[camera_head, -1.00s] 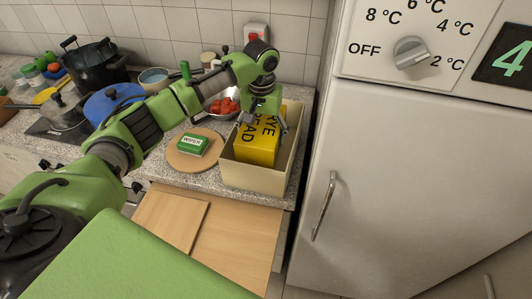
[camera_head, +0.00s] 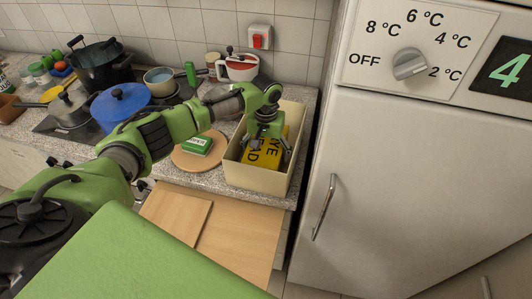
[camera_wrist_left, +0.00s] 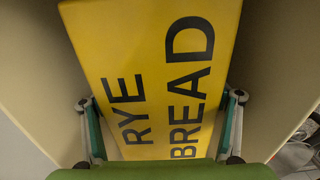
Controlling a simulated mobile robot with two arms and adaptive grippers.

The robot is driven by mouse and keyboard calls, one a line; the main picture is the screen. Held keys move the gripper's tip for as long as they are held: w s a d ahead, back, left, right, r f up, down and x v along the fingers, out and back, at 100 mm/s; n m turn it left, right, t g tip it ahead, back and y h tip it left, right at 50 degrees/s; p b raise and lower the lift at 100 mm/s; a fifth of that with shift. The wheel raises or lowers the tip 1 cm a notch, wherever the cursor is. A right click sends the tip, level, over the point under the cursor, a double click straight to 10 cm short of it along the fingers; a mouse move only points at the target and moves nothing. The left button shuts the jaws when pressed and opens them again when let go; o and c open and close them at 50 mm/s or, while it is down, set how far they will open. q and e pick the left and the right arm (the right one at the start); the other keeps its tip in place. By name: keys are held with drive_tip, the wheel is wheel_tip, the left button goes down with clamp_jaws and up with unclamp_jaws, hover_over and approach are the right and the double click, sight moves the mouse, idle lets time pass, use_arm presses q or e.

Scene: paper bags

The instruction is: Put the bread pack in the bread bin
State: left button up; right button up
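The yellow bread pack (camera_head: 264,162), lettered RYE BREAD, is inside the cream bread bin (camera_head: 256,180). Its top is below the level seen before, and it seems to lean or lie in the bin; its underside is hidden. My left gripper (camera_head: 267,147) is over the pack at the bin's opening, its fingers spread wide. In the left wrist view the pack (camera_wrist_left: 150,60) fills the middle, with the fingers of the left gripper (camera_wrist_left: 160,110) apart on either side, and pale bin walls beyond. My right gripper is not in view.
A round wooden board (camera_head: 187,158) with a green pack (camera_head: 198,146) is left of the bin. A blue pot (camera_head: 120,105) and other cookware stand farther left. The fridge (camera_head: 420,180) is close on the right. Tiled wall is behind.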

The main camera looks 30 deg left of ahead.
use_arm(q)
drive_tip(key=shift+o, duration=0.3)
wheel_tip(320, 180, up, 11)
drive_tip(key=b, duration=0.3)
drive_tip(key=shift+r+b, duration=0.2)
drive_tip(key=shift+b, duration=0.1)
drive_tip(key=shift+r, duration=0.45)
